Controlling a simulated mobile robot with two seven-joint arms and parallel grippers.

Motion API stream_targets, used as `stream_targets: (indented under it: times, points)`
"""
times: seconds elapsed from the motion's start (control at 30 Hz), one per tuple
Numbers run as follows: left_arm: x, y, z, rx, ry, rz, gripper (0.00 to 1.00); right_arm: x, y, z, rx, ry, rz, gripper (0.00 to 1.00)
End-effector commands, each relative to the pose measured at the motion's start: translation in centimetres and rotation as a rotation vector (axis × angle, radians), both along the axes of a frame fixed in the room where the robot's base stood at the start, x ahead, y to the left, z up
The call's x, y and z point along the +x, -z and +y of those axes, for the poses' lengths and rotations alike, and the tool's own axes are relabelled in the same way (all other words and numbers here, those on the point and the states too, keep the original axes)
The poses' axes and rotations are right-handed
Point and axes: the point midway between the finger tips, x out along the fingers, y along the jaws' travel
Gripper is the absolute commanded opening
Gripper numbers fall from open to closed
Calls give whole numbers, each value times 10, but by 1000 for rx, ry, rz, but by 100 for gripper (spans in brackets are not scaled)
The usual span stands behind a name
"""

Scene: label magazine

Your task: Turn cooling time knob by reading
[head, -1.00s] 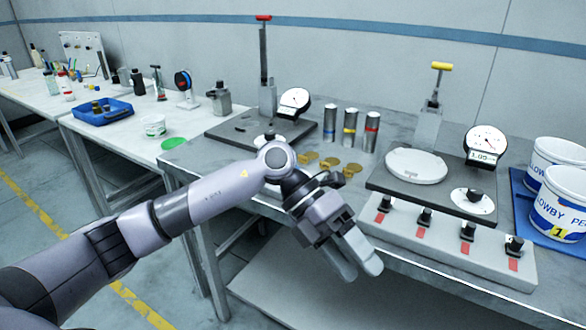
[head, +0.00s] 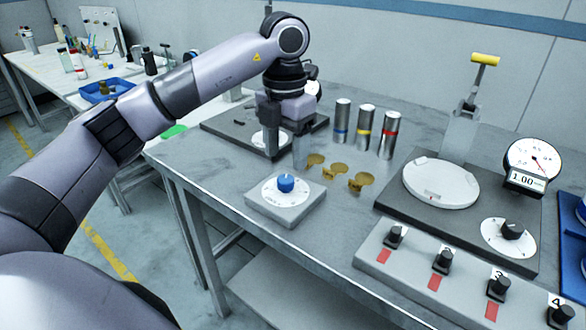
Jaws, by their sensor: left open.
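A blue knob (head: 286,183) stands on a white round dial on a small grey box (head: 290,214) at the table's front left. A black knob (head: 512,230) sits on a white dial on the right press base (head: 455,221). Above it, a round gauge (head: 533,161) has a needle and a digital readout that looks like 1.00. My left gripper (head: 286,157) points down with its fingers apart and empty. It is behind the blue knob, by the left press base (head: 225,124), and partly hides a white dial (head: 262,139) there. My right gripper is out of view.
Several numbered black knobs with red marks line a grey panel (head: 400,268) along the front. Three metal cylinders (head: 362,129) stand behind brass pieces (head: 334,171). The right press has a yellow handle (head: 485,60). Bare tabletop (head: 210,170) lies left of the blue knob's box.

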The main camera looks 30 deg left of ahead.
Motion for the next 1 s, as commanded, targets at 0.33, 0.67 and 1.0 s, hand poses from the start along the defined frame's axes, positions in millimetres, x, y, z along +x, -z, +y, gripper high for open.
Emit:
stream_targets:
  times: [0.33, 0.67, 1.0]
  points:
    - [-1, 51, 0, -2, 3, 2, 61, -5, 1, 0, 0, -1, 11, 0]
    - [-1, 61, 0, -2, 3, 0, 61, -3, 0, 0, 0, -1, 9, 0]
    - [0, 61, -1, -2, 3, 0, 5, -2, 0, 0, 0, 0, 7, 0]
